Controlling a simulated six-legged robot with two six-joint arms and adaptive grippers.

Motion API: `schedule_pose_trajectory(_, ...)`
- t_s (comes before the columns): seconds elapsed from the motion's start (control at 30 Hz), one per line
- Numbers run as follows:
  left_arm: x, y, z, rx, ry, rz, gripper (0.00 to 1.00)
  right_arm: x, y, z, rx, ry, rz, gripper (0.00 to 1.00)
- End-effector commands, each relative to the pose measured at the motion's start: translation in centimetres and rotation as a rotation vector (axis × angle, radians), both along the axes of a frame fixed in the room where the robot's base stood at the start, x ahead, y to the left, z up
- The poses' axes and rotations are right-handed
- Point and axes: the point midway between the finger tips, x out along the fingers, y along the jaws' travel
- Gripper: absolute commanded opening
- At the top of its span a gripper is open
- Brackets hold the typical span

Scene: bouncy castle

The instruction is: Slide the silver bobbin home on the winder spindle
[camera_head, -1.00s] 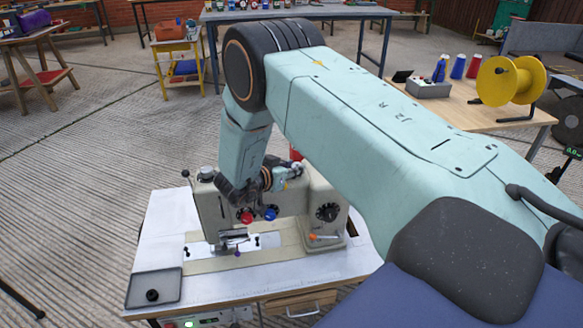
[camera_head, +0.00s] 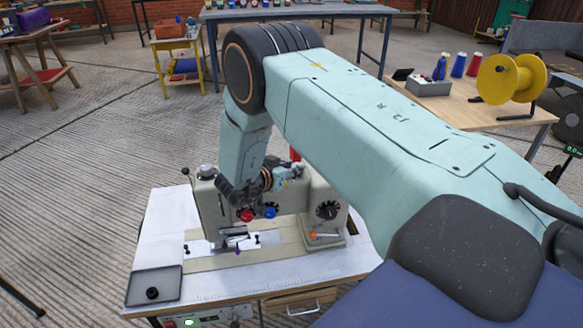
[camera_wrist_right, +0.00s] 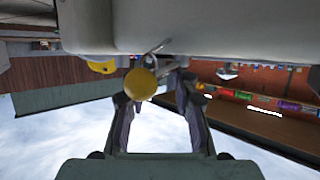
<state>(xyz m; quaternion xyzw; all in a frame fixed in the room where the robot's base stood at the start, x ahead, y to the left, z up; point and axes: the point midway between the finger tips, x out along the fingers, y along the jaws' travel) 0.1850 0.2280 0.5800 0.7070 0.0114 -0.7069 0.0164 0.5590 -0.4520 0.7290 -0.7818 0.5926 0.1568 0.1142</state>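A cream sewing machine (camera_head: 330,214) stands on a pale-topped table. My right gripper (camera_head: 293,172) is beside the machine's upper body, small and partly hidden by my wrist. In the right wrist view, the two dark fingers of my right gripper (camera_wrist_right: 155,86) reach up under a large pale surface. A yellow ball (camera_wrist_right: 140,85) covers part of the space between their tips, with a thin silvery part (camera_wrist_right: 155,48) behind it. I cannot make out the silver bobbin or the winder spindle for sure, nor whether the fingers hold anything. My left gripper is out of view.
A grey tray (camera_head: 153,285) with a small black piece lies at the table's front left. A wooden table (camera_head: 480,113) at the right holds a yellow reel (camera_head: 511,78) and several thread cones. My right arm hides much behind the machine. Open floor lies to the left.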

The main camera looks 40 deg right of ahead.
Motion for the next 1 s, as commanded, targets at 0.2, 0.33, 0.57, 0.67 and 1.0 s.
schedule_pose_trajectory(0.2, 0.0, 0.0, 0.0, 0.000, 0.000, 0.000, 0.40, 0.0, 0.0, 0.0, 0.000, 0.000, 0.000, 0.46)
schedule_pose_trajectory(0.33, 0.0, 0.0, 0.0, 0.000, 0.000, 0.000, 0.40, 0.0, 0.0, 0.0, 0.000, 0.000, 0.000, 0.55)
schedule_pose_trajectory(0.57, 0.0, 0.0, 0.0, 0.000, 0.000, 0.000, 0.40, 0.0, 0.0, 0.0, 0.000, 0.000, 0.000, 0.55)
schedule_pose_trajectory(0.67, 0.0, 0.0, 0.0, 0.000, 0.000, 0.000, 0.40, 0.0, 0.4, 0.2, 0.000, -0.001, 0.002, 0.55)
schedule_pose_trajectory(1.0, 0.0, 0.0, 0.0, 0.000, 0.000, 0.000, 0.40, -1.4, 5.8, 2.5, -0.003, 0.000, 0.007, 0.55)
